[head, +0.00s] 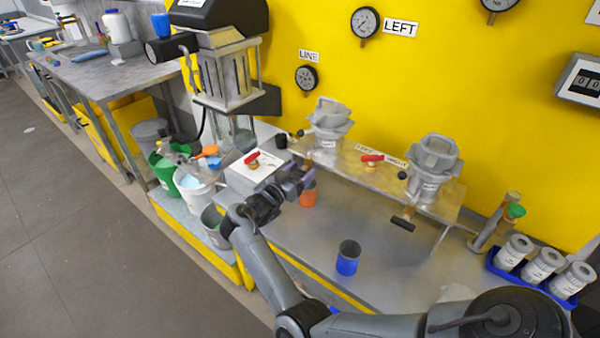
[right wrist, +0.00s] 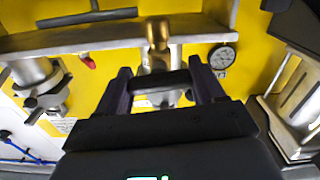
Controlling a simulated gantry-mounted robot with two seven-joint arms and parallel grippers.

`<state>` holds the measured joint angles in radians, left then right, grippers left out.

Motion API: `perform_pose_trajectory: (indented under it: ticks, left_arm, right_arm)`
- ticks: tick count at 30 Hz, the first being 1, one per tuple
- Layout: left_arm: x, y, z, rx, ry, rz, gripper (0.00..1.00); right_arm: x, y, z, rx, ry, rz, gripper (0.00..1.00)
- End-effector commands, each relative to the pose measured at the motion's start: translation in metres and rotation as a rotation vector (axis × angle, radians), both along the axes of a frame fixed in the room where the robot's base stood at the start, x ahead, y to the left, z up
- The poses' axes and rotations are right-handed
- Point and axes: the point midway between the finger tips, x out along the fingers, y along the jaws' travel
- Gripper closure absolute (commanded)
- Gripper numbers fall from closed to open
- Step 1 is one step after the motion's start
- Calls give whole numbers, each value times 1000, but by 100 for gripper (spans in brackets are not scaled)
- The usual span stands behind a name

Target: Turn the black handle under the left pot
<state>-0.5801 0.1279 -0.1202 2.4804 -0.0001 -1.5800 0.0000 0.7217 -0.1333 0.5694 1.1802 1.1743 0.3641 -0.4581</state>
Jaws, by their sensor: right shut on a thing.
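The left pot (head: 328,125), a grey metal vessel, stands on the metal shelf (head: 372,172) against the yellow wall. My right gripper (head: 300,181) is below and left of it in the head view. In the right wrist view my right gripper (right wrist: 160,76) is shut on the black handle (right wrist: 163,81), which lies crosswise between its purple-tinted fingers. A brass fitting (right wrist: 158,36) joins the handle. In the head view the gripper hides this handle. The right pot (head: 432,165) has its own black handle (head: 402,224) below. My left gripper is not in view.
An orange cup (head: 308,196) stands just below my right gripper. A blue cup (head: 348,258) stands on the bench farther right. A blue tray (head: 498,268) with white-labelled jars is at the right. A box with a red valve lever (head: 252,161) is left of the gripper.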

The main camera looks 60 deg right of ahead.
Motion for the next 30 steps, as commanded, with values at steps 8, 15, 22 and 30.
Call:
perform_pose_trajectory:
  ticks: [8,15,22,30]
  left_arm:
    - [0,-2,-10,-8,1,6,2]
    - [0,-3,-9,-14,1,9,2]
    - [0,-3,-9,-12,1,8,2]
    - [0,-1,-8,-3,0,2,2]
  right_arm:
    - [0,0,1,-13,-133,-1,62]
    - [0,0,1,-13,-131,-1,21]
    - [0,0,1,-13,-129,0,6]
    - [1,6,1,-13,-129,1,6]
